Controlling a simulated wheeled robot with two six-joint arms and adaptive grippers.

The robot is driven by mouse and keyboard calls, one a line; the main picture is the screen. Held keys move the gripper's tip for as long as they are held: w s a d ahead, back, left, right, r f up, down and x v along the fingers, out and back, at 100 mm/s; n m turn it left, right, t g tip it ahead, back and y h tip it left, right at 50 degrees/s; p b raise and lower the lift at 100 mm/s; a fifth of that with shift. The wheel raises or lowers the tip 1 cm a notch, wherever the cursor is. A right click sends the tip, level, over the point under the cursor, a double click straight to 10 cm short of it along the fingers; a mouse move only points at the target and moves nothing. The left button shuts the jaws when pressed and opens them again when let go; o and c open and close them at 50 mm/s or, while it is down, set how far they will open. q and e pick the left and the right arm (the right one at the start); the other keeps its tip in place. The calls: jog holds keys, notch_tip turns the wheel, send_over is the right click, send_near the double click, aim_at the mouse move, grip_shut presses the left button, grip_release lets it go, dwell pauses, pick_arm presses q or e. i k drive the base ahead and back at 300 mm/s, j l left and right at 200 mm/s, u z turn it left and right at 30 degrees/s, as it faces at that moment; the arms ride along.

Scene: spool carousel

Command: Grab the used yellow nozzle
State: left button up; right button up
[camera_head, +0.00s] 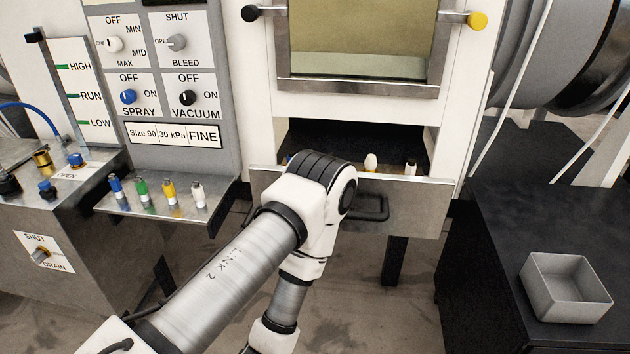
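A yellow nozzle (169,191) stands upright on the small metal shelf at the left, in a row between a green nozzle (142,190) and a white nozzle (198,194). A blue nozzle (116,187) stands at the row's left end. An open drawer (416,200) under the window holds a few small pale pieces (371,163), mostly hidden by its front and by my arm. I cannot tell whether a yellow nozzle lies in the drawer. My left arm crosses the middle and bends back down out of the picture. Neither gripper shows.
A grey open bin (566,288) sits empty on the black table (490,230) at the right. The control panel (165,75) rises behind the shelf. The drawer handle (372,208) juts out beside my arm. A metal unit with a drain knob (41,252) stands at the left.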

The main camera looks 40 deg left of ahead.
aim_at(370, 163)
jog(key=u, duration=1)
